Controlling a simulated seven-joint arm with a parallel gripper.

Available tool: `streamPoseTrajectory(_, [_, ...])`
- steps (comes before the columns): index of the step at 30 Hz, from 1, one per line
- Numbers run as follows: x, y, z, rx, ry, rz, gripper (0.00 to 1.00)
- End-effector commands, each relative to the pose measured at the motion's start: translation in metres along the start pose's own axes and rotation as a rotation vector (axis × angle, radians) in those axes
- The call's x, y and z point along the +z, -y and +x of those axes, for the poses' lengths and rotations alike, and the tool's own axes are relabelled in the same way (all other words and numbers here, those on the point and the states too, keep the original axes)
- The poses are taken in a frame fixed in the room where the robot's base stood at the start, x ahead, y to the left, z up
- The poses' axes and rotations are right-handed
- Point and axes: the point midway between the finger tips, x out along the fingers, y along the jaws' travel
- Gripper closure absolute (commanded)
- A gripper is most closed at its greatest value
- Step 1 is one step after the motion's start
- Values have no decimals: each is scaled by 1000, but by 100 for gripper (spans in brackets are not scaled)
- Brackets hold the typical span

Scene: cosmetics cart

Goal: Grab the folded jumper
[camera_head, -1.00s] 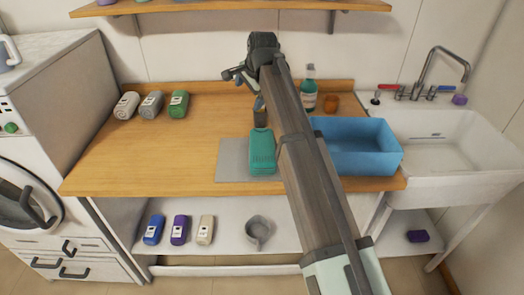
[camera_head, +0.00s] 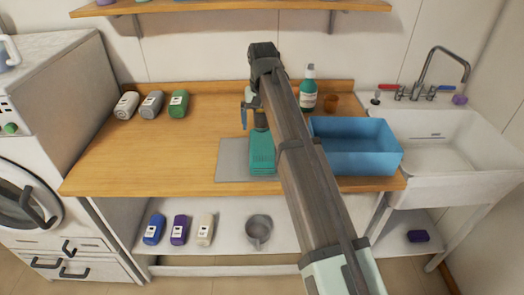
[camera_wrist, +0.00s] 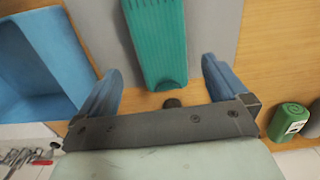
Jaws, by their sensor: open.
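The folded jumper (camera_head: 262,160) is a green ribbed bundle lying on a grey mat (camera_head: 232,160) on the wooden counter. In the wrist view the jumper (camera_wrist: 157,38) runs lengthwise from the top edge, its near end between and ahead of the fingers. My gripper (camera_wrist: 161,82) is open, with a blue finger on each side and nothing between the tips touching visibly. In the head view my gripper (camera_head: 252,118) hangs above the far end of the jumper, and my arm partly hides that area.
A blue basin (camera_head: 355,158) stands right of the jumper, beside the white sink (camera_head: 450,135). The counter's left middle is clear.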

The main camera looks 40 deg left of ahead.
Motion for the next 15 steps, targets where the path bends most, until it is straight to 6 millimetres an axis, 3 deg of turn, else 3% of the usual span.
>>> streamPoseTrajectory(9, [1, 0, 52, 0, 1, 1, 0])
streamPoseTrajectory(15, [0, 0, 62, 0, 0, 2, 0])
